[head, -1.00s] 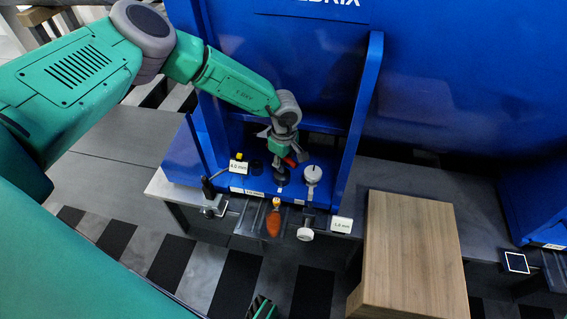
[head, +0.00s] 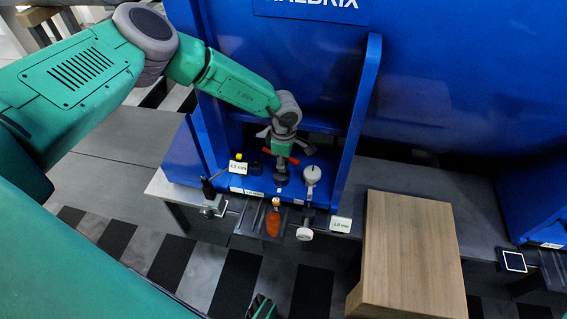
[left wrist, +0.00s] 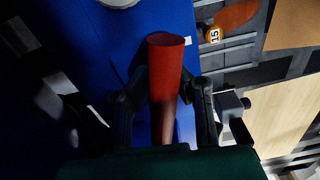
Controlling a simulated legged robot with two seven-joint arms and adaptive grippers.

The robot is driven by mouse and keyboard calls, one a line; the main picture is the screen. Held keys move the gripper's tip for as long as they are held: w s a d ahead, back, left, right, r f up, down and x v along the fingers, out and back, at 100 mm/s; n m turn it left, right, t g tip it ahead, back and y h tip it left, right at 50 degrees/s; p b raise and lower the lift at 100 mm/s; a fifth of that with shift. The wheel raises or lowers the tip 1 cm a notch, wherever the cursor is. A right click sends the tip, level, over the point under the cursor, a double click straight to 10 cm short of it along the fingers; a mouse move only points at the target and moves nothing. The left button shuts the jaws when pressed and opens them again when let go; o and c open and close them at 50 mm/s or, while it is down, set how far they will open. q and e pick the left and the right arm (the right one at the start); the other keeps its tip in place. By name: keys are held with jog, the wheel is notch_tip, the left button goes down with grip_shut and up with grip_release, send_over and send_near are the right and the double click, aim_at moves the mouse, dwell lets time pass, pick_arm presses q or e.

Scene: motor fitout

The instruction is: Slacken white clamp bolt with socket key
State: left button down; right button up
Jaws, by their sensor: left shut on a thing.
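My left gripper (head: 283,150) is over the blue machine's base, between its two upright side plates. It is shut on a red bar-like handle, probably the socket key's (left wrist: 166,75), which stands between both fingers in the left wrist view. In the head view red ends of it stick out on both sides of the gripper. Directly below is a dark round foot or bolt seat (head: 281,179); I cannot tell whether the key touches it. I cannot make out a white clamp bolt; the gripper may hide it. A green and black part, perhaps my right gripper (head: 262,308), shows at the bottom edge.
An orange-handled tool (head: 273,222) with a yellow tag lies in front. A black-handled clamp (head: 209,195) stands left. A wooden block (head: 410,250) is at the right. Blue side plates close in both sides.

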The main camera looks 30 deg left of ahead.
pick_arm(q)
jog(key=shift+n, duration=0.9)
jog(key=shift+n+p, duration=0.3)
jog(key=shift+n, duration=1.1)
jog(key=shift+w+a+n, duration=0.1)
jog(key=shift+n, duration=1.2)
jog(key=shift+m, duration=0.3)
jog(key=shift+r, duration=0.1)
jog(key=shift+w+r+p, duration=0.1)
jog(key=shift+r+p, duration=2.75)
jog(key=shift+r, duration=0.9)
